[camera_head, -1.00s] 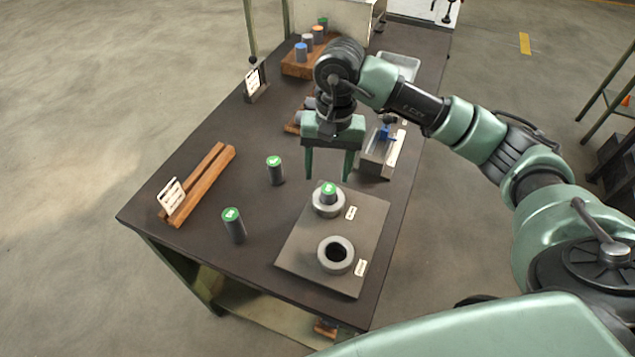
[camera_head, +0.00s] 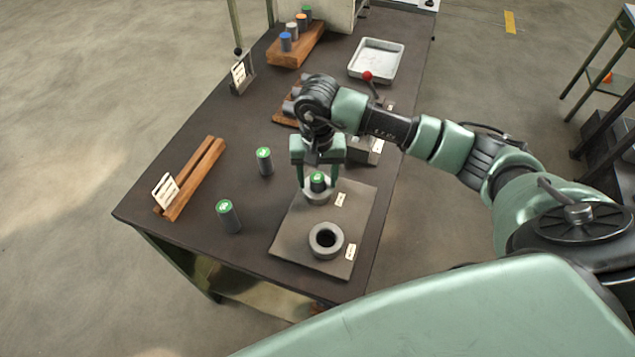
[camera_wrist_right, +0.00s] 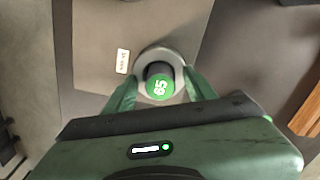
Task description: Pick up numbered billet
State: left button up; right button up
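A dark billet with a green numbered top (camera_head: 318,180) stands upright in the back ring holder (camera_head: 313,197) on a grey plate (camera_head: 290,235). The right wrist view shows the billet's green top (camera_wrist_right: 159,87) with a number that looks like 65 or 59. My right gripper (camera_head: 318,182) is open, its fingers on either side of this billet, apart from it. Two more green-topped billets, one (camera_head: 264,161) farther back and one (camera_head: 228,216) nearer, stand on the table left of the plate. My left gripper is not in view.
The front ring (camera_head: 326,240) on the plate is empty. A wooden rail rack (camera_head: 194,180) with a label lies at the table's left. A wooden block (camera_head: 296,46) with several coloured-topped billets and a pale tray (camera_head: 376,60) sit at the back.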

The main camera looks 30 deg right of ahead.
grip_shut()
jog(key=shift+r, duration=0.15)
dwell(1.0)
